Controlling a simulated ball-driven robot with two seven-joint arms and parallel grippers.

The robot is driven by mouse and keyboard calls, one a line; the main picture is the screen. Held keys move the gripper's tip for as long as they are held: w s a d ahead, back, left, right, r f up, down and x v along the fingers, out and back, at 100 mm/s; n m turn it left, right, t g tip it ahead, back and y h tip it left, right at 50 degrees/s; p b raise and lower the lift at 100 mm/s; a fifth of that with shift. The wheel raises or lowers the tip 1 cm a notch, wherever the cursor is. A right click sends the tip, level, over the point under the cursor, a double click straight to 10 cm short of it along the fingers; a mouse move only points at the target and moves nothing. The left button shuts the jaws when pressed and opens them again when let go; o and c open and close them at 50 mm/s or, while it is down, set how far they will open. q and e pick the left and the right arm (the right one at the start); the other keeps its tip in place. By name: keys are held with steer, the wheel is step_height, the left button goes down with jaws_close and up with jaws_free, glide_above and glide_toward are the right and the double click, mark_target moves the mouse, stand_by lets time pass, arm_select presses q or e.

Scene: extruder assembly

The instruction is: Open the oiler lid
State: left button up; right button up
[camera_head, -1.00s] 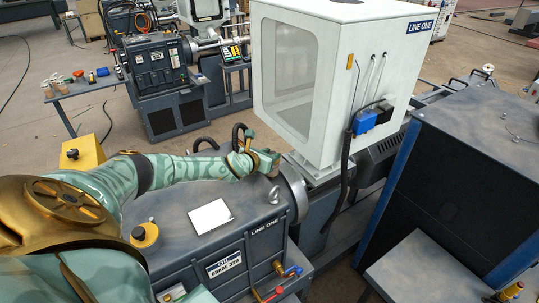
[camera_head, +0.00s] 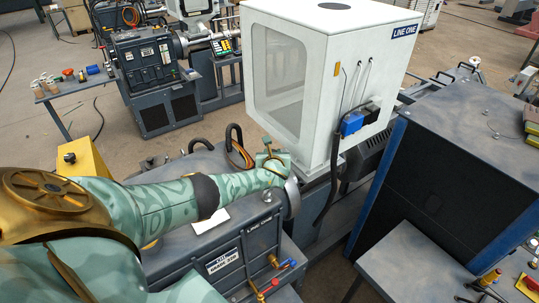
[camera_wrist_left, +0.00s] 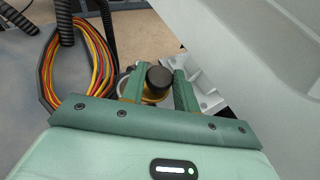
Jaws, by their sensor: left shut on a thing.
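In the left wrist view, the oiler shows as a small round body (camera_wrist_left: 153,98) with a dark, round-topped lid knob (camera_wrist_left: 159,77). My left gripper (camera_wrist_left: 159,84) has one green finger on each side of the knob and is shut on it. The lower part of the oiler is hidden behind my fingers and wrist. In the head view, my left gripper (camera_head: 270,160) is at the far end of the grey LINE ONE machine, by the round flange, and hides the oiler there. I cannot tell whether the lid is raised. My right gripper is not in view.
A coil of orange and red cables (camera_wrist_left: 78,65) with black hoses lies left of the gripper. The white LINE ONE enclosure (camera_head: 310,90) stands close on the right. My left arm covers much of the grey machine top (camera_head: 215,240) and the white sheet (camera_head: 212,221).

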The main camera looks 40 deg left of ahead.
arm_select(q)
steer(key=shift+w+n+g+y, duration=0.2)
steer(key=shift+n+g+y, duration=0.1)
steer(key=shift+n+y, duration=0.1)
steer(key=o, duration=1)
steer(key=shift+s+d+r+p, duration=0.2)
steer(key=shift+d+r+p, duration=0.1)
steer(key=shift+d+p, duration=0.05)
steer(key=p+v, duration=0.7)
steer(key=v, duration=0.8)
steer(key=shift+s+d+f, duration=0.1)
steer(key=shift+s+d, duration=0.05)
steer(key=shift+s, duration=0.05)
steer(key=shift+c, duration=0.3)
